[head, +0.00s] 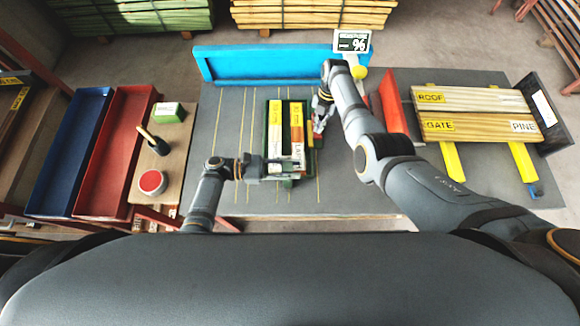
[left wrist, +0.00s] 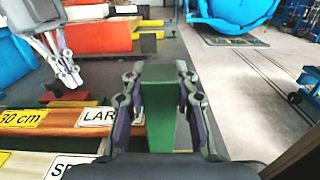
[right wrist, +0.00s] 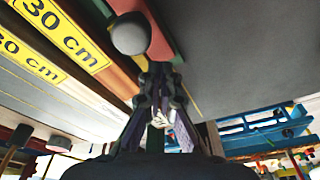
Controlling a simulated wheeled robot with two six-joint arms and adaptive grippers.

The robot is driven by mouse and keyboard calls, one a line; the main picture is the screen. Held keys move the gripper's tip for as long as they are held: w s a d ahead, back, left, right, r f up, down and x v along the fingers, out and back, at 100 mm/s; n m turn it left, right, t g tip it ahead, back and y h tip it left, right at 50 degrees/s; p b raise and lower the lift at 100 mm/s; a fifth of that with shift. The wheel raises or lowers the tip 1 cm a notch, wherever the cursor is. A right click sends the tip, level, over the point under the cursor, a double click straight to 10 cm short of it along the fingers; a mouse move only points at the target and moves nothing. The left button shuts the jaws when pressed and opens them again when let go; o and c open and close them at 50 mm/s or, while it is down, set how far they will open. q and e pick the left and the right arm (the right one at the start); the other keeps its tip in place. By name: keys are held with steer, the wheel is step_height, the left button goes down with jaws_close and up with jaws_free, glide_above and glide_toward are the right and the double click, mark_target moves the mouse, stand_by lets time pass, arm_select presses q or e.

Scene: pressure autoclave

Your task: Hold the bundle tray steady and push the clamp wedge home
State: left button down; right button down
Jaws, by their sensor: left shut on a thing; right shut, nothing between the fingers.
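The green bundle tray (head: 291,112) holds labelled wooden sticks (head: 275,128) on the grey table. My left gripper (head: 296,164) is at the tray's near end. The left wrist view shows its fingers shut on an upright green block (left wrist: 160,110) of the tray. My right gripper (head: 319,117) is shut and empty at the tray's right side. The red clamp wedge (head: 318,141) lies along that side, near the right fingertips. In the right wrist view the fingertips (right wrist: 160,78) overlap a red and green strip; a grey round knob (right wrist: 130,33) stands there. Contact with the wedge is unclear.
A blue fence (head: 265,64) runs along the table's back. A red plate (head: 394,100) and labelled planks (head: 475,112) on yellow bars stand to the right. Red (head: 118,150) and blue (head: 68,150) trays and a small wooden stand (head: 155,185) are at the left. The table left of the tray is clear.

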steer(key=shift+f, duration=1.3)
steer(key=shift+s, duration=0.1)
step_height(320, 180, up, 7)
steer(key=s, duration=0.2)
stand_by(0.4)
steer(key=shift+w, duration=0.15)
